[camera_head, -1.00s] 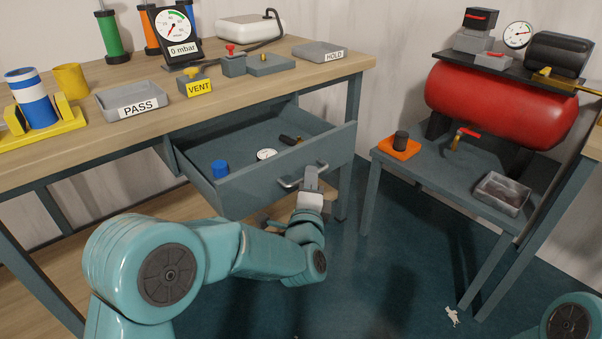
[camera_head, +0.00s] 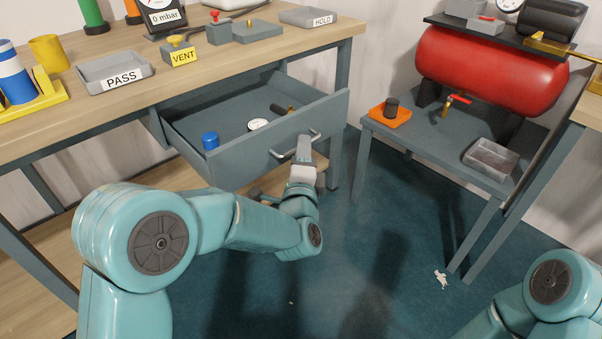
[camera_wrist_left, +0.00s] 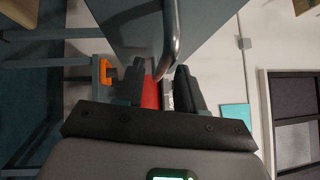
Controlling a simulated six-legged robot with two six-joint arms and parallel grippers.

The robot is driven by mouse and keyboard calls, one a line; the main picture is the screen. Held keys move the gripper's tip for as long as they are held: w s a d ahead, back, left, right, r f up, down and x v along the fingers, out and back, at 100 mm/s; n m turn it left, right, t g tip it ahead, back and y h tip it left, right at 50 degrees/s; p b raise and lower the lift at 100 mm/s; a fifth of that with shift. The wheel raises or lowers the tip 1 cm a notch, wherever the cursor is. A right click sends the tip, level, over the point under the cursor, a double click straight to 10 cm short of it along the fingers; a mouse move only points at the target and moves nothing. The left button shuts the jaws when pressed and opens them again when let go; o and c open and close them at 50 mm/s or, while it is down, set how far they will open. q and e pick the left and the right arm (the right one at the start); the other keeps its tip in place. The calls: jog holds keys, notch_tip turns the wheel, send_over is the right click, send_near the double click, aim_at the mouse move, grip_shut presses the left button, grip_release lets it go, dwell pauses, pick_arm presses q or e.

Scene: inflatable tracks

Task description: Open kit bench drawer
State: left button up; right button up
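The grey kit bench drawer (camera_head: 245,165) is pulled well out from under the wooden-topped bench (camera_head: 215,72). A blue cylinder (camera_head: 210,140), a white round dial (camera_head: 258,124) and a dark fitting with a brass end (camera_head: 284,109) lie inside. The drawer's metal handle (camera_head: 283,153) is on its front. My left gripper (camera_head: 303,141) is at this handle. In the left wrist view the fingers (camera_wrist_left: 160,85) stand apart, with the handle bar (camera_wrist_left: 175,40) reaching into the gap between them. Whether they touch it I cannot tell. My right gripper is out of view.
A grey side table (camera_head: 425,145) with a red tank (camera_head: 490,70), an orange tray (camera_head: 390,113) and a grey bin (camera_head: 490,158) stands to the right.

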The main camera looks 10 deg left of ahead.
pick_arm(q)
jog(key=s+d+f+p, duration=0.1)
jog(key=s+f, duration=0.1)
jog(key=s, duration=1.3)
jog(key=shift+s+d+p, duration=0.15)
jog(key=shift+d+p, duration=0.25)
